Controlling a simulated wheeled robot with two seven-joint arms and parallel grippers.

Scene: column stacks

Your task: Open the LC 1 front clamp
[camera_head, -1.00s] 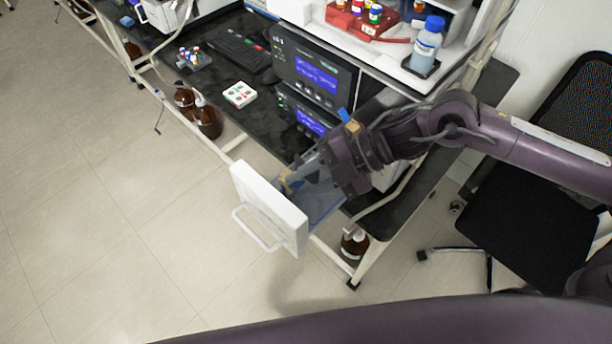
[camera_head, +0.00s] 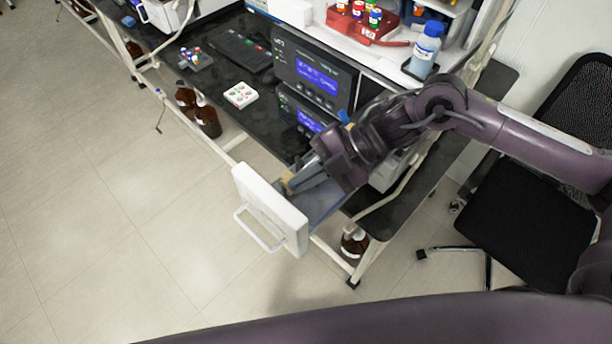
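A white drawer front with a handle (camera_head: 270,208) stands pulled out past the bench's front edge. A bluish tray part (camera_head: 322,205) shows behind it. My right gripper (camera_head: 296,181) is over the inner side of this drawer, close behind the white front. A small tan piece (camera_head: 289,183) shows at its fingertips; I cannot tell whether the fingers hold it. The LC 1 front clamp cannot be made out for certain; my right wrist hides much of the area behind the drawer. My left gripper is not in view.
Two dark instruments with blue screens (camera_head: 316,72) stand on the black bench (camera_head: 205,85) behind my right arm. A white vial tray (camera_head: 240,95) lies left of them. A blue-capped bottle (camera_head: 425,50) stands on the upper shelf. A black chair (camera_head: 525,225) is at right; the floor at left is clear.

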